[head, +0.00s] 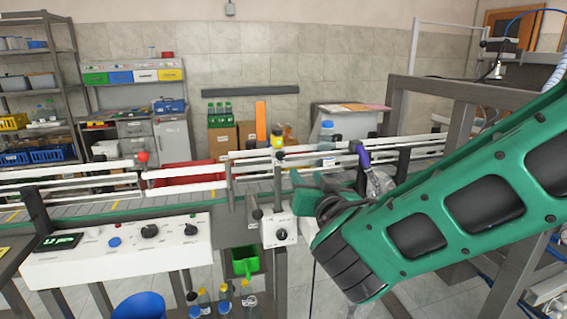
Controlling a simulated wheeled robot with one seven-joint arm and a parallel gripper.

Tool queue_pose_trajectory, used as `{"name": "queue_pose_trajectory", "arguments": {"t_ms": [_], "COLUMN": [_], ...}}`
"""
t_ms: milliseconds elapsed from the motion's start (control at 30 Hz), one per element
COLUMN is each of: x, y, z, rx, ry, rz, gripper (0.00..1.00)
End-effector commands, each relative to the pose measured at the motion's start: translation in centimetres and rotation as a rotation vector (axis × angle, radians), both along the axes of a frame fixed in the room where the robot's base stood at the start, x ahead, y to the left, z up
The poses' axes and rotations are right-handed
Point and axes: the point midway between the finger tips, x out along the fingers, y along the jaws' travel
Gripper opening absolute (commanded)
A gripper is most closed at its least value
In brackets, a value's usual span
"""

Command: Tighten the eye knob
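My green arm comes in from the right, and my gripper (307,190) is at the conveyor's front side, just right of the sensor post. The wrist hides much of it, so the finger gap does not show. A small yellow-and-black sensor (277,137) stands over the guide rails. A dark round knob (279,156) is below it on the same post. Another dark knob (257,214) sits lower, left of my gripper. I cannot tell for certain which one is the eye knob, nor whether my gripper touches anything.
A blue-capped bottle (327,150) stands on the conveyor (100,207). A purple part (361,153) is on the rail to its right. A white control panel (118,250) and a small dial box (280,231) are in front. A green bin (245,262) and several bottles are below.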

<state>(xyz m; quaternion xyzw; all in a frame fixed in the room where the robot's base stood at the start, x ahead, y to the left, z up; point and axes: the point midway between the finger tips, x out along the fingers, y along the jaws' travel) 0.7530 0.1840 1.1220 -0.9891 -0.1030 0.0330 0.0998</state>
Motion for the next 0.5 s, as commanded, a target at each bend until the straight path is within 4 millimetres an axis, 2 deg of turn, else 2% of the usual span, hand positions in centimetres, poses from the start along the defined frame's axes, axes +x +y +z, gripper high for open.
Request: {"name": "queue_pose_trajectory", "arguments": {"t_ms": [33, 100, 233, 500], "x": [-0.4, -0.7, 0.0, 4.3], "y": [1.4, 2.5, 3.2, 4.2], "z": [0.2, 0.6, 0.8, 0.7], "rx": [0.008, 0.02, 0.026, 0.027], "ry": [-0.016, -0.033, -0.041, -0.039], "rz": [0.033, 0.059, 0.071, 0.066], "gripper": [0.39, 0.39, 0.39, 0.39]}}
